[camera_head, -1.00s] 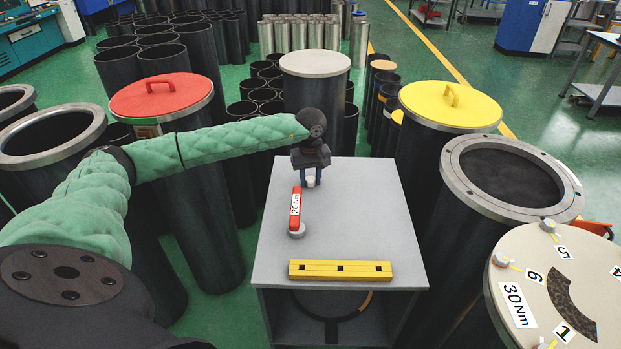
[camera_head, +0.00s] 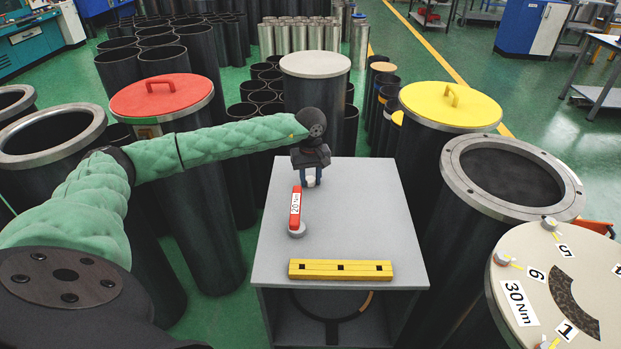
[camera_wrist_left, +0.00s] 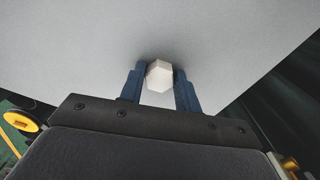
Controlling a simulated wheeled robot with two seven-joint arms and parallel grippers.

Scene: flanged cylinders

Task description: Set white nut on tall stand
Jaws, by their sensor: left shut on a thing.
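The small white hexagonal nut (camera_wrist_left: 159,75) sits between the blue fingers of my left gripper (camera_wrist_left: 160,71) in the left wrist view. In the head view the nut (camera_head: 311,182) shows as a small pale patch between the fingertips. My left gripper (camera_head: 311,178) is shut on it, pointing down at the far part of a grey stand (camera_head: 355,215). I cannot tell whether the nut touches the grey top. I cannot tell for certain which thing is the tall stand. My right gripper is not in view.
A red-handled torque wrench marked 20 Nm (camera_head: 296,210) and a yellow bar with dark square holes (camera_head: 340,270) lie on the grey top. Its right part is clear. Tall cylinders with a red lid (camera_head: 160,97) and a yellow lid (camera_head: 455,108) stand nearby.

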